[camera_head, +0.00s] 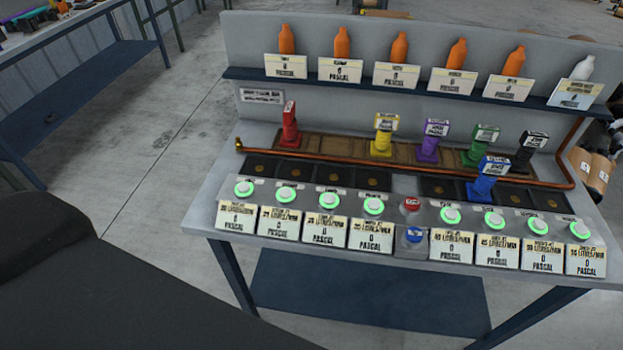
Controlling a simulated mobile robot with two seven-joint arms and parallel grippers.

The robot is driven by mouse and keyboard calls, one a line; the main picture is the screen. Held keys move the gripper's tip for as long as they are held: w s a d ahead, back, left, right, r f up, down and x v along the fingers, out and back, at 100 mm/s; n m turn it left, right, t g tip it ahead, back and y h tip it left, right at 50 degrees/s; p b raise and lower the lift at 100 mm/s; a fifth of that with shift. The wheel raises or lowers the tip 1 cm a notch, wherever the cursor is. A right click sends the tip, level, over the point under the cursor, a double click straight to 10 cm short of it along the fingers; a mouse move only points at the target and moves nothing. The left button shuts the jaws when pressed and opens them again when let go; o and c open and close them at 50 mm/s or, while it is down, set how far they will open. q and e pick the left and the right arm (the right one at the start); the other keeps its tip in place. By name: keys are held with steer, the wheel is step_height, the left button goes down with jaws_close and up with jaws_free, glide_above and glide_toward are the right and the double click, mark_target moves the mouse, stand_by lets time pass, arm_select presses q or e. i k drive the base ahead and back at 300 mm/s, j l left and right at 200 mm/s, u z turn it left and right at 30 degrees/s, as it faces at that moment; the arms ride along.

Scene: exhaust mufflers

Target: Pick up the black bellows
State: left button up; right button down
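The black bellows (522,160) appears to be the dark upright piece with a labelled top at the right end of the brown wooden rack (340,148). It stands just right of the green piece (479,152) and behind the blue piece (484,187). A copper pipe (400,164) runs in front of its base. Its lower part is small and dark, so detail is hard to see. Neither of my grippers is in view.
Red (290,130), yellow (382,140) and purple (430,148) pieces share the rack. Orange bottles and one white bottle (583,68) stand on the shelf above. Green-lit buttons and signs line the bench front. Open floor (160,190) lies left of the bench.

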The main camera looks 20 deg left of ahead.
mark_target(528, 141)
steer(key=i+l, duration=0.1)
steer(key=l, duration=0.4)
steer(key=i+l, duration=0.1)
steer(key=l, duration=0.95)
steer(key=i+l, duration=0.15)
steer(key=l, duration=0.4)
steer(key=i+l, duration=0.1)
steer(key=l, duration=0.4)
steer(key=i+l, duration=0.1)
steer(key=l, duration=0.45)
